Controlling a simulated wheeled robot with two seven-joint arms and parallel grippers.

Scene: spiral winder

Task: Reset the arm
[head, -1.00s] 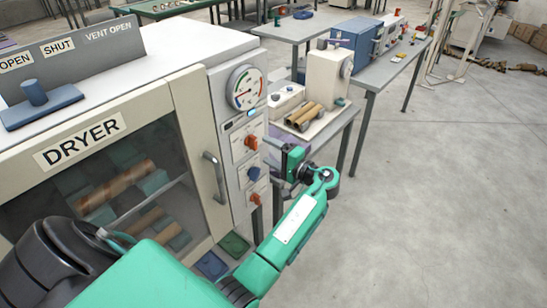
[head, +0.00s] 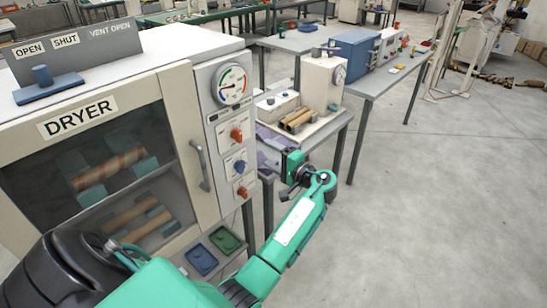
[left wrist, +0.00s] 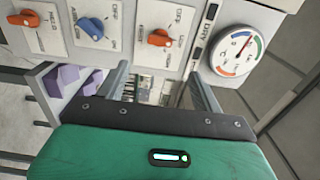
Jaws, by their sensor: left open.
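The dryer (head: 88,120) stands at the left with its glass door closed. Its control panel carries a gauge (head: 232,84), an upper orange knob (head: 236,134), a blue knob (head: 239,166) and a lower orange knob (head: 242,191). My left gripper (head: 268,160) is open and empty, to the right of the knobs and apart from them. The left wrist view shows its two fingers (left wrist: 160,85) apart below the panel, with the blue knob (left wrist: 92,28) and gauge (left wrist: 237,50) beyond. My right gripper is out of view.
Cardboard tubes (head: 298,119) lie on a cream machine (head: 320,80) on a side table behind my gripper. A blue box machine (head: 345,60) stands farther back. Green and blue trays (head: 225,240) sit below the panel. The floor at right (head: 430,200) is clear.

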